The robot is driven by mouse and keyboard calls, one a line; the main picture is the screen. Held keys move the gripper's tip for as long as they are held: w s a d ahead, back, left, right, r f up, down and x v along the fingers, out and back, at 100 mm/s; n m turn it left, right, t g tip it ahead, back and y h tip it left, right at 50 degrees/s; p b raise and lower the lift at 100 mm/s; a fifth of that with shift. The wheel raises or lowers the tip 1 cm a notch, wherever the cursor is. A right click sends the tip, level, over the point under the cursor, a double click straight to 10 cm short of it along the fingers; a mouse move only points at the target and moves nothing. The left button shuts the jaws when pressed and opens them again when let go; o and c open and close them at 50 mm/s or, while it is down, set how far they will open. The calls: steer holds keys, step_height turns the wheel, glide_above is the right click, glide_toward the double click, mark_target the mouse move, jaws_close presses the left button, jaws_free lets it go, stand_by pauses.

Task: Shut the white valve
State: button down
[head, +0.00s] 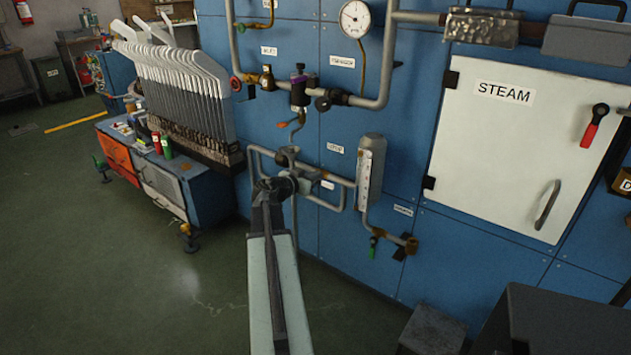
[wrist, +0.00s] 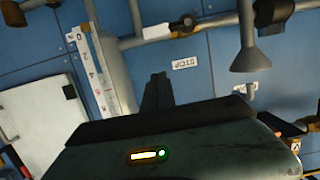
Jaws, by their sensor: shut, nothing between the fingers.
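No valve with a clearly white handle can be made out in either view. My gripper (head: 274,186) is in front of the lower pipework in the head view and hides part of it. A grey valve body (head: 287,156) is just above it; its colour and handle are hard to tell. In the wrist view my gripper's dark fingers (wrist: 157,90) are together and empty, pointing toward the blue panel near an upside-down STOP label (wrist: 185,63). Whether they touch anything cannot be told. A grey bell-shaped part (wrist: 250,50) hangs to their right in that view.
A sight glass (head: 370,170) stands right of my gripper, with a green-handled valve (head: 373,247) below. A red handwheel (head: 236,84), a pressure gauge (head: 354,18) and a purple-topped valve (head: 299,88) are above. A white STEAM door (head: 510,150) is at right. Open floor (head: 120,270) lies left.

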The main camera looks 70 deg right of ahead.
steer(key=b, duration=0.1)
glide_above(326, 182)
steer(key=a, duration=0.3)
steer(key=f, duration=0.2)
steer(key=shift+s+d+f+b, duration=0.1)
steer(key=shift+s+f+b, duration=0.15)
steer(key=shift+f+b, duration=0.75)
steer(key=shift+s+f+b, duration=0.2)
steer(key=shift+f+b, duration=0.6)
steer(key=shift+b, duration=0.3)
